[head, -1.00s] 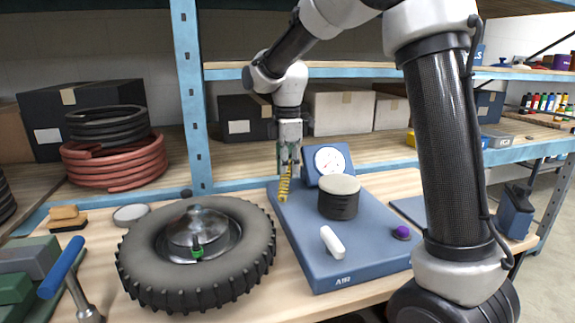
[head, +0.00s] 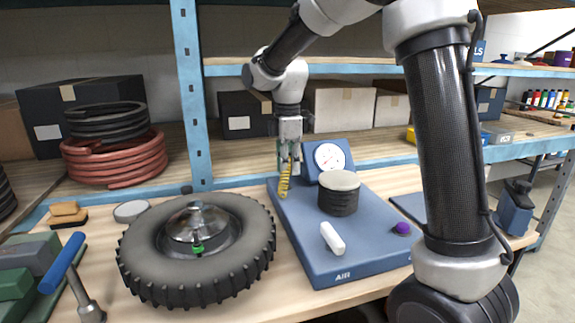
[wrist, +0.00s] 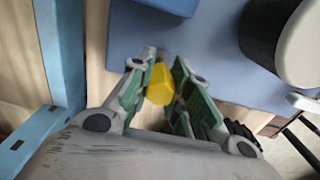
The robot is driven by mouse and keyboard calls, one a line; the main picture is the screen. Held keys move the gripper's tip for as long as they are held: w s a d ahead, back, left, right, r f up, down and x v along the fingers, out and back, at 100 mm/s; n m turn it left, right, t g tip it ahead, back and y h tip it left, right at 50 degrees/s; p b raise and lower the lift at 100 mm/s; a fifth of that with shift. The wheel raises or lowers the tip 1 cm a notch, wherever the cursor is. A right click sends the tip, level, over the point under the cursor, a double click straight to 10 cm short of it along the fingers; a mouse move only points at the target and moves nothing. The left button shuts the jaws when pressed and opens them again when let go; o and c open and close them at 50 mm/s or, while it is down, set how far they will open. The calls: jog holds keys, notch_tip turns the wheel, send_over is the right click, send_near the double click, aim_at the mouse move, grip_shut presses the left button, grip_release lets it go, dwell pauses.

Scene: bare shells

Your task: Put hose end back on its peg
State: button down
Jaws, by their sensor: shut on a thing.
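My gripper (head: 289,163) is at the back left corner of the blue base plate (head: 300,250), left of the gauge. It is shut on the yellow hose end (wrist: 159,85), which shows between the green finger pads in the wrist view. The yellow coiled hose (head: 284,184) hangs just below the fingers in the head view. I cannot make out the peg; the fingers and wrist may hide it.
A gauge (head: 329,157) and a black canister with a pale top (head: 338,200) stand close to the right. A white handle (head: 332,238) and purple knob (head: 402,228) are nearer the front. A tire (head: 145,260) lies left. A blue shelf post (head: 190,90) rises behind.

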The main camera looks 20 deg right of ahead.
jog(key=shift+f, duration=0.55)
dwell(0.4)
jog(key=shift+f, duration=0.3)
jog(key=shift+f, duration=0.95)
dwell(0.8)
jog(key=c, duration=0.6)
grip_release()
jog(key=shift+c, duration=0.2)
jog(key=shift+r, duration=0.25)
jog(key=shift+r, duration=4.75)
